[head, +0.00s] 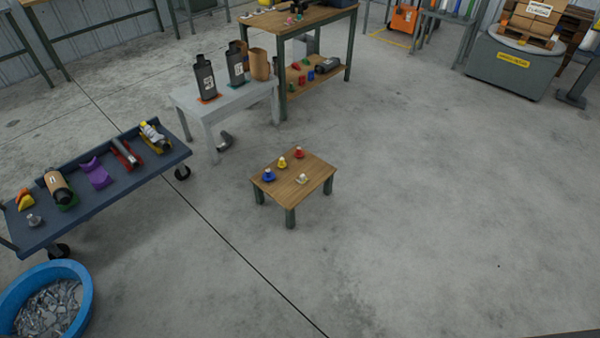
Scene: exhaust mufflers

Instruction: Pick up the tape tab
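I cannot pick out a tape tab for sure at this distance. Small pieces with pale tops stand on a low wooden table (304,170) in the middle: a blue one (269,175), a yellow one (282,162), a red one (299,153) and a whitish one (302,179). A blue cart (110,200) at the left bears a tan and black cylinder (57,185), a purple cradle (97,174), a red holder (126,154) and a yellow holder (156,138). Neither of my grippers shows in the head view.
A blue tub (84,290) of metal scraps stands at the lower left. A white bench (220,105) with dark canisters and a taller wooden workbench (295,20) stand behind the low table. A grey pedestal (506,66) with boxes is at the upper right. The right floor is clear.

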